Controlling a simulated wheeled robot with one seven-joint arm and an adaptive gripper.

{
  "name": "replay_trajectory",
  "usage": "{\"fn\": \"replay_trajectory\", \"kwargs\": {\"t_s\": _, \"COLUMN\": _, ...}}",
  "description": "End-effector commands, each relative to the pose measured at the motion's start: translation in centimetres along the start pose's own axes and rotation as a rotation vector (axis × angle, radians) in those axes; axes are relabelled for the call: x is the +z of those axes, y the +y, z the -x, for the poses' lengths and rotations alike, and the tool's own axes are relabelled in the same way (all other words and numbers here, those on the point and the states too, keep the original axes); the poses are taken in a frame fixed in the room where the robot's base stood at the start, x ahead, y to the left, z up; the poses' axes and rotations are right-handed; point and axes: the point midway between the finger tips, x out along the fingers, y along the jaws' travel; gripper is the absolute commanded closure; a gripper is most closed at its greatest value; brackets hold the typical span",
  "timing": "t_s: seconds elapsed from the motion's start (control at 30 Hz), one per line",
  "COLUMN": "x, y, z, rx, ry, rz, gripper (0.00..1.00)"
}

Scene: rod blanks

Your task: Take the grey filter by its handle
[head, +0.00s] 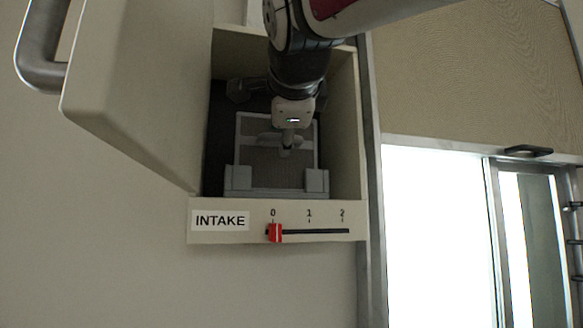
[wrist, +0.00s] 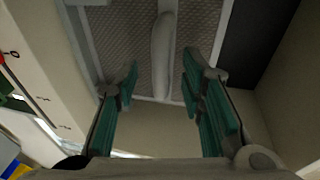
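The grey filter (head: 275,178) is a framed mesh panel inside the intake box; its mesh also fills the top of the wrist view (wrist: 198,22). Its pale bar handle (head: 300,141) runs crosswise in the head view and upright in the wrist view (wrist: 162,50). My gripper (head: 287,143) is inside the box in front of the filter. In the wrist view, its teal-padded fingers (wrist: 160,82) are open, one on each side of the handle, with gaps on both sides. I cannot tell how deep the fingertips reach around it.
The intake box (head: 348,140) surrounds my wrist with close side walls. Its door (head: 130,90) hangs open at the left. A red slider (head: 275,232) stands at 0 on the front strip below. A bright window is at the right.

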Motion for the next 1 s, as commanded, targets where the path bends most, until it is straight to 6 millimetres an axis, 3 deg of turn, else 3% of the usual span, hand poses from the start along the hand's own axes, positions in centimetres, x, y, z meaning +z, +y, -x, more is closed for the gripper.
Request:
{"fn": "replay_trajectory", "kwargs": {"t_s": 0.3, "x": 0.04, "y": -0.02, "z": -0.37, "rx": -0.001, "ry": -0.001, "rz": 0.001, "gripper": 0.66}}
{"fn": "replay_trajectory", "kwargs": {"t_s": 0.47, "x": 0.04, "y": -0.01, "z": -0.36, "rx": -0.001, "ry": -0.001, "rz": 0.001, "gripper": 1.00}}
{"fn": "replay_trajectory", "kwargs": {"t_s": 1.0, "x": -0.34, "y": -0.53, "z": -0.04, "rx": -0.001, "ry": -0.001, "rz": 0.000, "gripper": 1.00}}
